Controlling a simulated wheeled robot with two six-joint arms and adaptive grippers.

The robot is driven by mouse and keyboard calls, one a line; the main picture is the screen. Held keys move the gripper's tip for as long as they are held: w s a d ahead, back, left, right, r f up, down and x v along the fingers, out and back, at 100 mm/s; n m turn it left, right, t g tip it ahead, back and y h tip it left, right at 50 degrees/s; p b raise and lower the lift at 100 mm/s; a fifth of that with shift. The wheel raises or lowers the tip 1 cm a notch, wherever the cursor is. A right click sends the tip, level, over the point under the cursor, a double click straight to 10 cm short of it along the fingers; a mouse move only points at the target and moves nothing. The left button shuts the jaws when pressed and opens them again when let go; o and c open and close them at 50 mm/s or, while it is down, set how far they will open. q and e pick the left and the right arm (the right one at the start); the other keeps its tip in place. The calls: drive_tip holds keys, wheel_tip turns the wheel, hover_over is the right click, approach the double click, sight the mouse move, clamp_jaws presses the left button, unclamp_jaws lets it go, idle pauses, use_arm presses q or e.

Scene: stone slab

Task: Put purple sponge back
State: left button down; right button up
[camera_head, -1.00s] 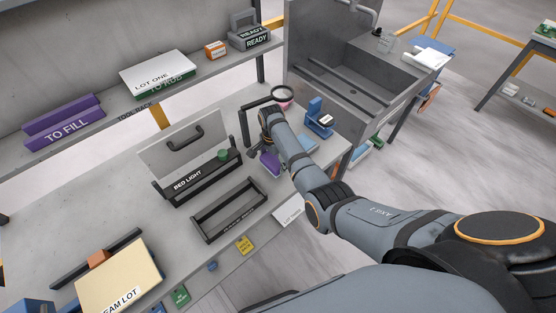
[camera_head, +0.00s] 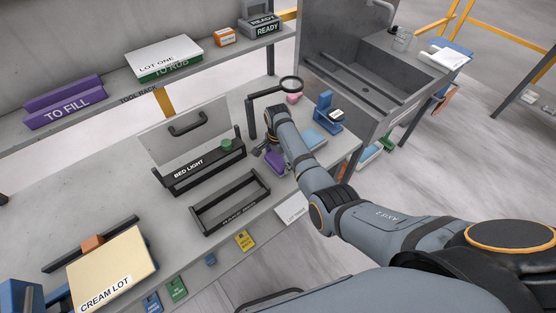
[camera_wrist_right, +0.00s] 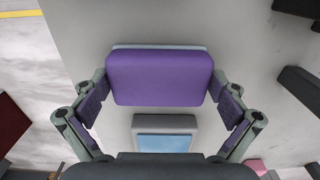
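The purple sponge (camera_head: 274,158) lies at the right part of the bench, beside my right gripper (camera_head: 267,147). In the right wrist view the purple sponge (camera_wrist_right: 160,78) fills the space between the fingertips of my right gripper (camera_wrist_right: 161,95), with a thin pale blue edge along its far side. One finger is at each side of it, very close or touching; I cannot tell whether they press on it. In the head view the wrist partly hides the fingers. My left gripper is not in view.
A black tray (camera_head: 207,225) and the BED LIGHT holder (camera_head: 182,183) stand left of the sponge. A magnifier lamp (camera_head: 291,84), pink item (camera_head: 294,98), blue stand (camera_head: 324,113) and light blue pad (camera_head: 314,138) are nearby. A sink (camera_head: 355,85) stands at the right.

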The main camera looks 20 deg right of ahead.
sight(278, 159)
drive_tip(key=shift+d, duration=0.1)
drive_tip(key=shift+r, duration=0.2)
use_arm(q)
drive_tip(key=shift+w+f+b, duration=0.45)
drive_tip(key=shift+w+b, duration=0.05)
use_arm(e)
wheel_tip(278, 159, up, 12)
